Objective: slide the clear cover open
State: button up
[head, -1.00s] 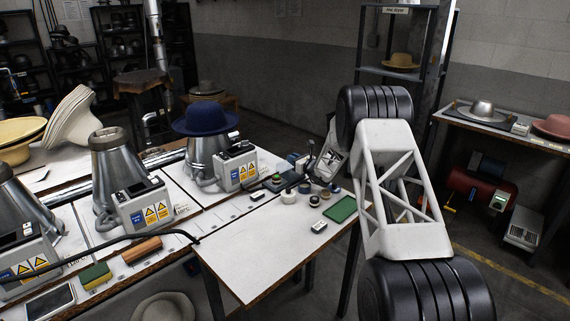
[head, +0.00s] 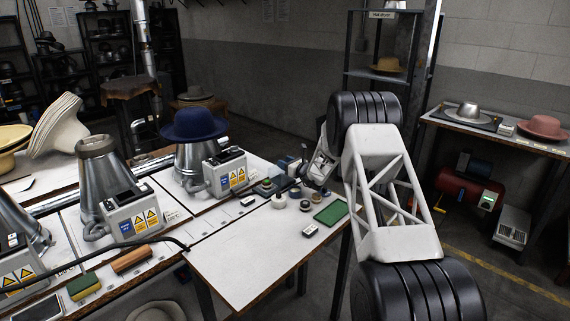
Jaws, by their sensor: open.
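I cannot make out a clear cover for certain. Grey control boxes (head: 225,173) with warning labels stand by the metal hat formers; one former bears a blue hat (head: 193,124). A second control box (head: 133,216) stands nearer. Whether either has a clear cover is too small to tell.
Several small round pots (head: 305,205), a green pad (head: 331,213) and a small grey device (head: 310,230) lie near the gripper. The white table (head: 245,258) is clear in front. A black hose (head: 120,245) crosses at the left. A side table with hats stands at the right.

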jog(key=v, duration=0.7)
jog(key=shift+d, duration=0.2)
jog(key=shift+s, duration=0.15)
jog(key=shift+r, duration=0.1)
jog(key=s+a+r+n+g+h, duration=0.1)
jog(key=s+r+n+g, duration=0.2)
jog(key=s+r+n, duration=0.55)
jog(key=s+a+r+n+g, duration=0.1)
jog(key=s+r+g, duration=0.35)
jog(key=s, duration=0.95)
jog(key=s+a+r+n+g+h, duration=0.15)
jog(key=s+r+n, duration=0.35)
jog(key=s+r, duration=0.5)
jog(key=s+d+n+h, duration=0.3)
jog(key=s+d+n, duration=0.1)
jog(key=s, duration=1.1)
jog(key=s+d+n+h, duration=0.4)
jog(key=s+d, duration=0.1)
jog(key=s, duration=1)
jog(key=s+d+n+g+h, duration=0.1)
jog(key=s+d+n+h, duration=0.2)
jog(key=s, duration=1.3)
jog(key=shift+d+n, duration=0.65)
jog(key=shift+d, duration=0.1)
